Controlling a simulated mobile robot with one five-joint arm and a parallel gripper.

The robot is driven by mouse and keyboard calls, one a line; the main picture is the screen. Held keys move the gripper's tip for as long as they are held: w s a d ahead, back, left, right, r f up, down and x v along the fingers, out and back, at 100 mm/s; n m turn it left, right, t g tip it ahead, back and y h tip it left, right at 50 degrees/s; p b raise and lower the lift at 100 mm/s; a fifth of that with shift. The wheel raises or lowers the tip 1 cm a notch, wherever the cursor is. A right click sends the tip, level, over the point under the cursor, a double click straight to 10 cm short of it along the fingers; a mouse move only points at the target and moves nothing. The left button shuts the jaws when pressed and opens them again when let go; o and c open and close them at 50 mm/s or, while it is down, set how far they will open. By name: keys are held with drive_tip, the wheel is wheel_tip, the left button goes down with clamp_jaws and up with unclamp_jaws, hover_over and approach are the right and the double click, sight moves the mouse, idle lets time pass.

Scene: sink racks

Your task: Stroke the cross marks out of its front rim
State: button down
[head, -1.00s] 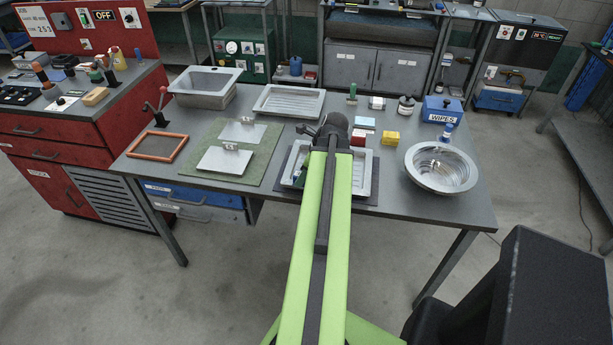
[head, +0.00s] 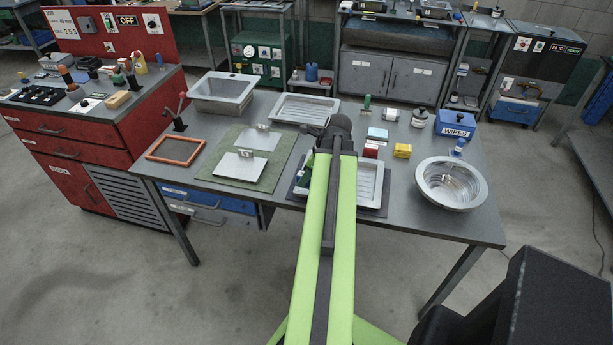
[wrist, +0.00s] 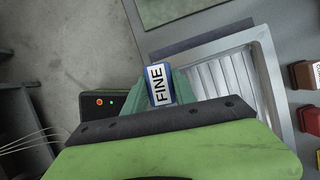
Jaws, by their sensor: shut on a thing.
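The metal tray with a ribbed floor (head: 369,185) lies on a dark mat on the near part of the bench. My arm covers its left part in the head view. In the wrist view the tray (wrist: 262,62) fills the middle right. My gripper (wrist: 160,88) is shut on a blue block (wrist: 172,72) with a white label reading FINE. The block is at the left end of the tray's upper rim in this view; I cannot tell whether it touches. No cross marks can be made out, and the gripper hides part of the rim.
A round steel bowl (head: 451,184) stands to the right. A yellow block (head: 402,150) and a red block (head: 371,151) sit behind the tray. A green mat (head: 213,171) with metal plates lies to the left. A deep sink (head: 222,93) and another tray (head: 304,108) are at the back.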

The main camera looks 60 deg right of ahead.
sight(301, 173)
drive_tip(key=shift+r+p, duration=0.65)
drive_tip(key=shift+r, duration=0.45)
drive_tip(key=shift+r, duration=0.1)
wheel_tip(301, 173, up, 3)
drive_tip(key=p, duration=0.3)
